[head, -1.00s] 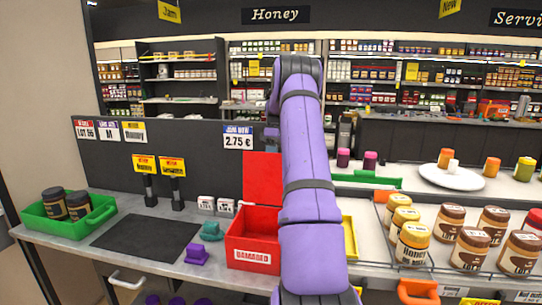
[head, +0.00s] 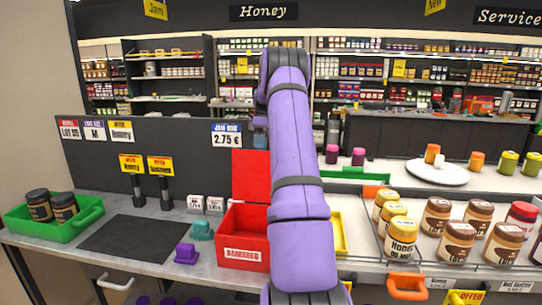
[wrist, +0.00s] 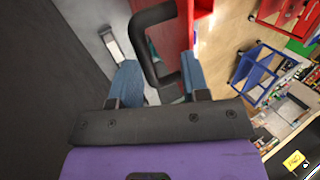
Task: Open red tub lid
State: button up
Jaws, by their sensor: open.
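The red tub (head: 243,252), labelled "DAMAGED", stands on the counter, left of my arm. Its red lid (head: 250,176) stands upright at the back of the tub, so the tub is open; my arm hides the right part of both. My gripper (head: 260,138) is mostly hidden behind my arm, near the top of the lid. In the wrist view, my gripper's blue fingers (wrist: 158,80) are apart. A black handle (wrist: 152,42) lies between them, beside a red panel. I cannot tell whether a finger touches it.
A green crate (head: 52,215) with dark jars is at the left. A dark mat (head: 130,235), small teal (head: 201,229) and purple (head: 186,253) items and price blocks lie left of the tub. A yellow bin edge (head: 340,233) and several jars (head: 402,236) stand at the right.

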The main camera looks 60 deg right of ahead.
jog(key=s+a+r, duration=0.1)
jog(key=s+a, duration=0.9)
jog(key=s, duration=0.1)
jog(key=shift+s+a+r, duration=0.15)
jog(key=shift+s+a, duration=0.1)
jog(key=shift+s, duration=0.15)
